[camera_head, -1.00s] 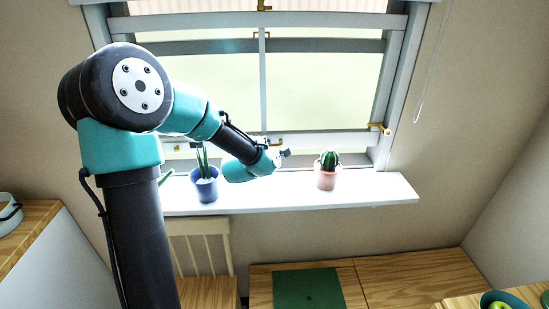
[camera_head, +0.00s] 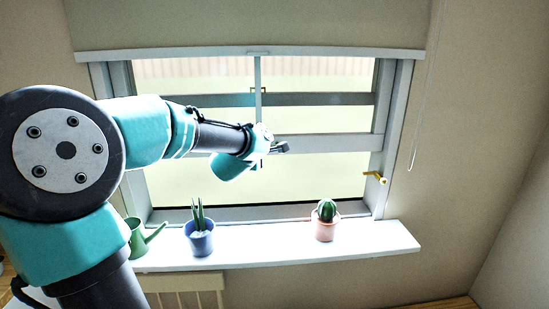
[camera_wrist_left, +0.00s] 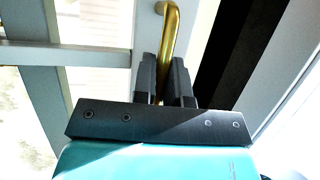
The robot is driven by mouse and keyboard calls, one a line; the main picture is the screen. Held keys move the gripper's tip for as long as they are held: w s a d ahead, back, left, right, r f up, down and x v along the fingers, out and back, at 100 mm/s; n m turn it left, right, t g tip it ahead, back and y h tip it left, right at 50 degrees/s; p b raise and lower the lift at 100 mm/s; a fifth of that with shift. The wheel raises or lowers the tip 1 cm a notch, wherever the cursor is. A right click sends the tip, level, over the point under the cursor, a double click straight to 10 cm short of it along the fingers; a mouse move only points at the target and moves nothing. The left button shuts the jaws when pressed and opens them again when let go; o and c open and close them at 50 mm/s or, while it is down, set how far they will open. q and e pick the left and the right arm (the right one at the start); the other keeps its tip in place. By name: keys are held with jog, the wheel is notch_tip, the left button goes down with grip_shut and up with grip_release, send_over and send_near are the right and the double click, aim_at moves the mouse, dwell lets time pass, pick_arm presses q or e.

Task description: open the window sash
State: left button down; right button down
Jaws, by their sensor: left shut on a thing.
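The window's lower sash has its pale bottom rail (camera_head: 330,147) well above the sill, with an open gap below it. My left gripper (camera_head: 280,147) is at this rail, near the middle of the window. In the left wrist view, my left gripper (camera_wrist_left: 165,80) is shut around a brass handle (camera_wrist_left: 172,28) on the pale frame. The handle is hidden behind the gripper in the head view. My right gripper is not in view.
On the white sill (camera_head: 280,255) stand a green watering can (camera_head: 138,240), a blue-potted plant (camera_head: 200,240) and a pink-potted cactus (camera_head: 325,225). A brass fitting (camera_head: 375,177) sticks out at the right jamb. A blind (camera_head: 250,25) covers the window's top.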

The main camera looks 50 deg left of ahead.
pick_arm(q)
jog(key=shift+r, duration=0.2)
jog(key=c, duration=1.5)
grip_release()
jog(key=shift+o, duration=0.2)
jog(key=v, duration=1.7)
jog(key=shift+s, duration=0.15)
jog(key=shift+d+f, duration=0.1)
jog(key=shift+f, duration=0.05)
